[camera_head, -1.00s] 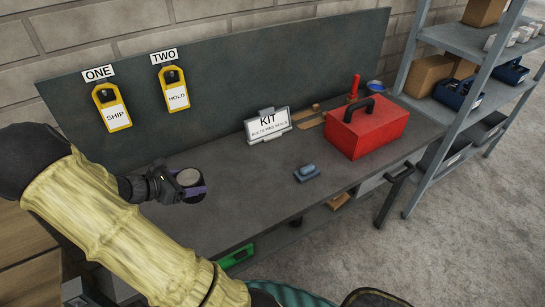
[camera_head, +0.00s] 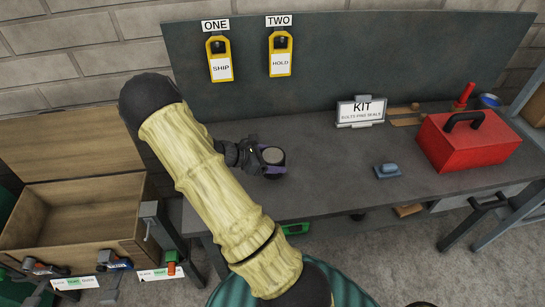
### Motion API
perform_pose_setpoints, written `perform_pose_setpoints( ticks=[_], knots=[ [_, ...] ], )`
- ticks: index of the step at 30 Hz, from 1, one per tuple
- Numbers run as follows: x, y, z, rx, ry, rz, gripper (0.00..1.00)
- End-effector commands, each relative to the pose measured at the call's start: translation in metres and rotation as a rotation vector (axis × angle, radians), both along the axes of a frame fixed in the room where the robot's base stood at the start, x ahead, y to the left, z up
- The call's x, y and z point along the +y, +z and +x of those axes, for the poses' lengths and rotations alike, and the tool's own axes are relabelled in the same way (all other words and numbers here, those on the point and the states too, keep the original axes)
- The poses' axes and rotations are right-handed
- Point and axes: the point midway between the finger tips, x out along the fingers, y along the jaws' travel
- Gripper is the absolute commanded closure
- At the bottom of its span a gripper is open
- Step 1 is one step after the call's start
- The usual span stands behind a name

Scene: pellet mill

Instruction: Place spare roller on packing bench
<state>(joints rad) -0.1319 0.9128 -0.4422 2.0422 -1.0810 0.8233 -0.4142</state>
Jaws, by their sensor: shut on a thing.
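The packing bench (camera_head: 330,190) is a dark grey worktop with a dark back panel. My gripper (camera_head: 262,160) is over the left part of the bench, shut on a short dark cylinder with a grey round top, which appears to be the spare roller (camera_head: 273,156). Purple-toned finger parts show around the roller. I cannot tell whether the roller touches the bench top or hangs just above it. My arm hides part of the bench's left end.
A red toolbox (camera_head: 468,140), a KIT sign (camera_head: 360,112) and a small blue-grey object (camera_head: 387,171) stand on the right of the bench. Yellow tags ONE (camera_head: 219,58) and TWO (camera_head: 280,53) hang on the panel. An open wooden crate (camera_head: 70,210) is at left. The bench middle is clear.

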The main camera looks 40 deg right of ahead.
Motion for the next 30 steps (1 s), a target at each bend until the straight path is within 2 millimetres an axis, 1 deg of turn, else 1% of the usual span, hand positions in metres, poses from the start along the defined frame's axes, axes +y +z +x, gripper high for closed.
perform_pose_setpoints(
  ticks=[1,4,12,15,26,27,29,30],
  knots=[
    [-0.001,0.002,0.0,0.0,-0.001,-0.004,1.0],
    [-0.001,-0.003,0.0,0.001,-0.002,-0.005,1.0],
    [-0.001,-0.032,0.0,0.003,-0.001,-0.005,1.0],
    [-0.001,-0.038,0.0,0.001,-0.001,-0.005,1.0],
    [-0.001,-0.041,0.0,0.0,-0.001,-0.005,1.0],
    [0.0,-0.044,0.0,0.0,0.0,0.0,0.27],
    [0.0,-0.043,0.0,0.0,0.0,0.0,0.15],
    [0.0,-0.043,0.0,0.0,0.0,0.0,0.07]
  ],
)
